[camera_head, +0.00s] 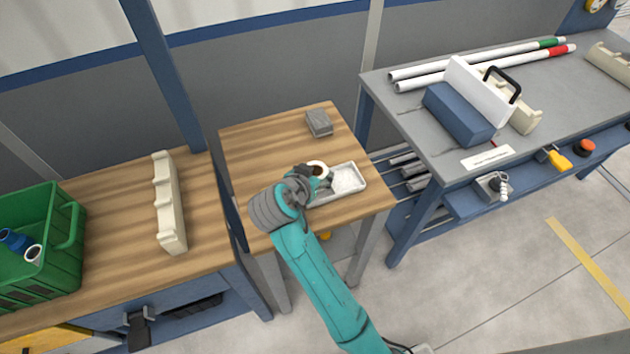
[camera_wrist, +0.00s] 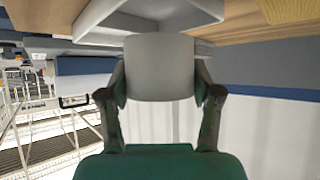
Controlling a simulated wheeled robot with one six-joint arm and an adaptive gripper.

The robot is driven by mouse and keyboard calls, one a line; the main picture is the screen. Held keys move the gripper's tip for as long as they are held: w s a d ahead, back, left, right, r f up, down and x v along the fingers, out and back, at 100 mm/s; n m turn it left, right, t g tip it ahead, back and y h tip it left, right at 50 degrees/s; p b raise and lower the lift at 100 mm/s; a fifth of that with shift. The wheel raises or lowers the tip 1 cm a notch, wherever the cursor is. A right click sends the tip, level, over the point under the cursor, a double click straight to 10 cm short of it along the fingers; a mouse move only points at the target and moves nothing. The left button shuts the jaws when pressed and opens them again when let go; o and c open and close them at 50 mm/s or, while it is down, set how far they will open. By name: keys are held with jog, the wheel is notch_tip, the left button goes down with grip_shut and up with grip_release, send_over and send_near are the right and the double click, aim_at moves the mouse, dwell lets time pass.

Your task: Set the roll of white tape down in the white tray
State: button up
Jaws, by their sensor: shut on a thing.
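The roll of white tape (camera_wrist: 160,68) is held between the two fingers of my gripper (camera_wrist: 160,85) in the wrist view. In the head view the roll (camera_head: 319,168) shows as a pale ring at the tip of my gripper (camera_head: 312,173). The white tray (camera_head: 356,190) lies on the small wooden table, and the roll is at its back left end. In the wrist view the tray (camera_wrist: 110,35) shows just beyond the roll. I cannot tell whether the roll touches the tray. My arm hides the tray's left part.
A small grey box (camera_head: 319,123) sits near the back of the wooden table (camera_head: 265,150). A green crate (camera_head: 70,265) and a beige notched rack (camera_head: 168,205) stand on the left bench. The grey bench (camera_head: 430,130) at right holds pipes and a blue block (camera_head: 458,114).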

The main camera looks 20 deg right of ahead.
jog(key=shift+f, duration=1.7)
jog(key=o, duration=1.2)
jog(key=shift+f, duration=0.1)
jog(key=v, duration=1.2)
